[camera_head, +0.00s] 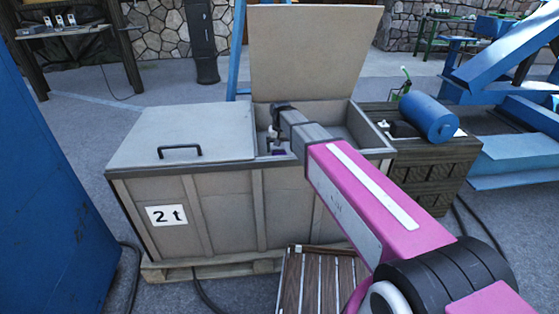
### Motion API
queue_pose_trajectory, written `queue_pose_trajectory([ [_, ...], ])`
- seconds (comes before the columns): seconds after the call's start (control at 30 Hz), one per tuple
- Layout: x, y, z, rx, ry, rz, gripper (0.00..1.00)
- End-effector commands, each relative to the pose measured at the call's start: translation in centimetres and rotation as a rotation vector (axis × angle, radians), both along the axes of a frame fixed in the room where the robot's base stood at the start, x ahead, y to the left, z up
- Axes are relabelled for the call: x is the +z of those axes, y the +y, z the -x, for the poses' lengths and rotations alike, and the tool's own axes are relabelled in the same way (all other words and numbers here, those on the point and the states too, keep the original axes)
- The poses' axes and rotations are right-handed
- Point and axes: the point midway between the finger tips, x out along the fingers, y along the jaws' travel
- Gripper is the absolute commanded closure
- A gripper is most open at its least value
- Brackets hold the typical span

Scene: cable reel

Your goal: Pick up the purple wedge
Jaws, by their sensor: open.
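A small purple patch, likely the purple wedge (279,152), shows low in the open compartment of the wooden chest (230,205). Most of it is hidden by the chest's front edge and my arm. My gripper (273,144) is over or inside this compartment, close to the purple patch. The gripper is open and points down. Its fingertips are small and partly hidden, so I cannot tell whether they touch the wedge or stand around it.
The chest's right lid (315,50) stands upright behind the compartment; its left lid (185,135) is closed. A dark crate (425,175) with a blue cylinder (432,118) stands close on the right. A slatted wooden piece (315,280) is in front. A blue panel (50,190) fills the left side.

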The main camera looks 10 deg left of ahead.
Motion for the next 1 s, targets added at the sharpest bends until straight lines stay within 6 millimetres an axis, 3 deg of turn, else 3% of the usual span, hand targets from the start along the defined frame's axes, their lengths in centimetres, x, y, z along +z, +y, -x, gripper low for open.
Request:
queue_pose_trajectory([
  [0.33, -4.3, 0.5, -0.6, 0.001, -0.001, 0.000, 0.06],
  [0.6, -4.7, 0.5, -0.6, 0.002, -0.003, -0.001, 0.06],
  [0.67, -4.7, 0.5, -0.6, 0.002, -0.002, 0.000, 0.23],
  [0.83, -4.7, 0.5, -0.6, 0.002, -0.002, 0.000, 0.78],
  [1.0, -4.7, 0.5, -0.6, 0.002, -0.003, -0.001, 0.79],
])
